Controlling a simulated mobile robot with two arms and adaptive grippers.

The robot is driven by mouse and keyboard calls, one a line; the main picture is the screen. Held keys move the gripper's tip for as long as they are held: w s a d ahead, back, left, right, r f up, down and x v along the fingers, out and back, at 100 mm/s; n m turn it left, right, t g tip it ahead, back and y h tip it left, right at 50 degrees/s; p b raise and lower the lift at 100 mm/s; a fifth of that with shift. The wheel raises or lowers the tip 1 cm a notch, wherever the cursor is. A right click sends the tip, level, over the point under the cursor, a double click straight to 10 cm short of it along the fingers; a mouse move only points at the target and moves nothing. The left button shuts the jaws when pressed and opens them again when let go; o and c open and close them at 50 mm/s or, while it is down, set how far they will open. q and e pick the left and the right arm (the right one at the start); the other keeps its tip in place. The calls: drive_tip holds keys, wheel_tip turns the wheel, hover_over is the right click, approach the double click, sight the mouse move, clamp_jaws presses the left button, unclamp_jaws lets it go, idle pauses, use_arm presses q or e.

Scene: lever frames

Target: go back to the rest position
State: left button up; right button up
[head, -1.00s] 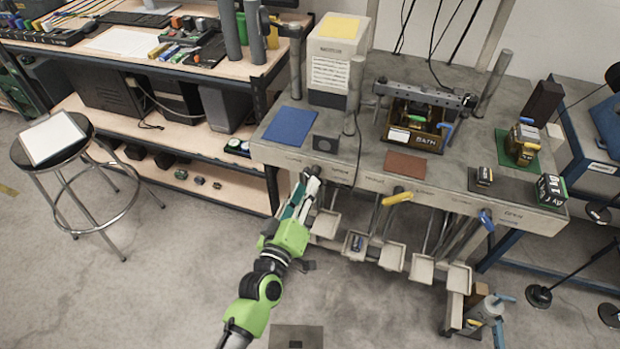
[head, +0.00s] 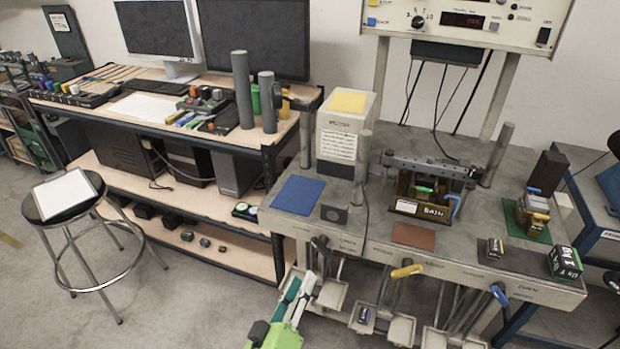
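My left gripper (head: 296,299) shows at the bottom middle, with a green wrist and one teal and one pale finger. It is in front of the bench's (head: 385,221) front edge, below the leftmost lever (head: 320,243). I see nothing clearly held, but the angle hides the gap between its fingers. My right gripper is out of view. A yellow-handled lever (head: 407,271) and a blue-handled lever (head: 499,295) stick out farther right along the same edge.
Pale trays (head: 331,294) hang under the bench front. On the bench are a blue mat (head: 298,195), a brown mat (head: 414,236), a wooden box (head: 421,208) and a weight block (head: 564,262). A stool (head: 66,215) stands left. The floor (head: 190,305) between is clear.

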use_arm(q)
drive_tip(key=s+a+f+m+g+y, duration=0.1)
drive_tip(key=s+a+f+m+g, duration=0.3)
drive_tip(key=f, duration=0.7)
drive_tip(key=s+a+f+n+g+y, duration=0.15)
drive_tip(key=s+f, duration=0.35)
drive_tip(key=f, duration=0.7)
drive_tip(key=s+a+f+m+g, duration=0.25)
drive_tip(key=s+f, duration=0.25)
drive_tip(key=f, duration=0.6)
drive_tip(key=s+a+f+m+g+y, duration=0.1)
drive_tip(key=s+a+f+g, duration=0.1)
drive_tip(key=s+f, duration=0.3)
drive_tip(key=s+a+f+m+g+y, duration=0.1)
drive_tip(key=s+a+f+g, duration=0.2)
drive_tip(key=s, duration=1)
drive_tip(key=s+a+f+m+g+y, duration=0.1)
drive_tip(key=s+a+f+g, duration=0.2)
drive_tip(key=s+a+f, duration=0.3)
drive_tip(key=s+f, duration=0.2)
drive_tip(key=s, duration=0.2)
drive_tip(key=shift+a+f, duration=0.2)
drive_tip(key=shift+f, duration=0.05)
drive_tip(key=shift+w, duration=0.1)
